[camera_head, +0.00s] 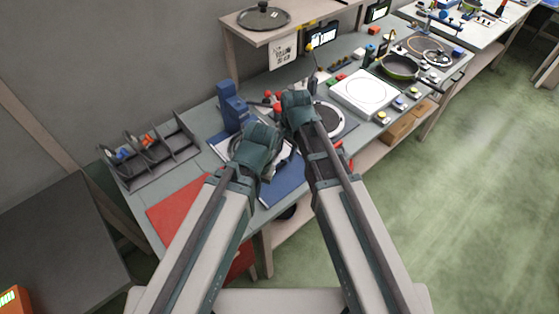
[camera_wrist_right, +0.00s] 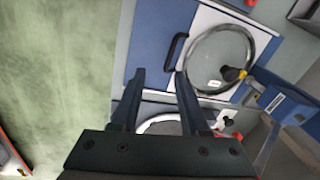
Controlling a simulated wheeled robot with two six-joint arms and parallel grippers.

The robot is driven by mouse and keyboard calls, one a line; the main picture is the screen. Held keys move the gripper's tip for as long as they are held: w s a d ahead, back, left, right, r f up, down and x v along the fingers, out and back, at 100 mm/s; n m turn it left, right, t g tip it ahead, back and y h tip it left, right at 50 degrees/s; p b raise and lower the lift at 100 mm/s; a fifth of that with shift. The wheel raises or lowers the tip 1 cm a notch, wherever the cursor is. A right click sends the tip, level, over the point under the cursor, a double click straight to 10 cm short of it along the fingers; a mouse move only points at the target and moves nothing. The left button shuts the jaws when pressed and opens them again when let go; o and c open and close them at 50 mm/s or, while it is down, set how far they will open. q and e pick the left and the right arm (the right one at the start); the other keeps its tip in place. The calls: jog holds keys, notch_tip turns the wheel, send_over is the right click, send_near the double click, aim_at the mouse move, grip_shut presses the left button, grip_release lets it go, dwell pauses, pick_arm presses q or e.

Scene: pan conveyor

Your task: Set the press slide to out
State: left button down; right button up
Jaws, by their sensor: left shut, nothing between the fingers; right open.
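The blue press (camera_head: 232,108) stands upright at the back of the bench, left of my grippers. In the right wrist view a blue press body (camera_wrist_right: 285,108) shows at the right. A flat blue and white plate, which looks like the press slide (camera_wrist_right: 150,45), carries a black bar handle (camera_wrist_right: 173,52) and a round glass-like disc (camera_wrist_right: 215,62). My right gripper (camera_wrist_right: 160,72) is open, its fingertips near the handle with nothing held; it also shows in the head view (camera_head: 297,103). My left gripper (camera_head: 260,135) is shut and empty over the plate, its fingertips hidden.
A divided grey rack (camera_head: 150,150) and a red mat (camera_head: 178,208) lie to the left. A white hotplate (camera_head: 364,93) and a pan (camera_head: 399,67) stand to the right. A shelf (camera_head: 290,28) with a lid overhangs the back.

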aim_at(279, 167)
pick_arm(q)
jog(key=shift+r, duration=0.3)
pick_arm(e)
jog(key=shift+w+a+r+m, duration=0.1)
jog(key=shift+w+r+m, duration=0.1)
jog(key=shift+w+m, duration=0.4)
jog(key=shift+w+a+r+m, duration=0.1)
jog(key=shift+w+r+m, duration=0.05)
jog(key=shift+w+m, duration=0.45)
pick_arm(q)
jog(key=shift+f, duration=0.1)
notch_tip(279, 167, down, 13)
jog(key=b, duration=1.3)
jog(key=shift+f, duration=0.2)
pick_arm(e)
jog(key=f, duration=0.4)
jog(key=w+a+f, duration=0.1)
jog(key=f, duration=0.4)
jog(key=w+f, duration=0.1)
jog(key=f, duration=0.3)
jog(key=shift+a+f, duration=0.25)
jog(key=shift+f, duration=0.05)
grip_shut()
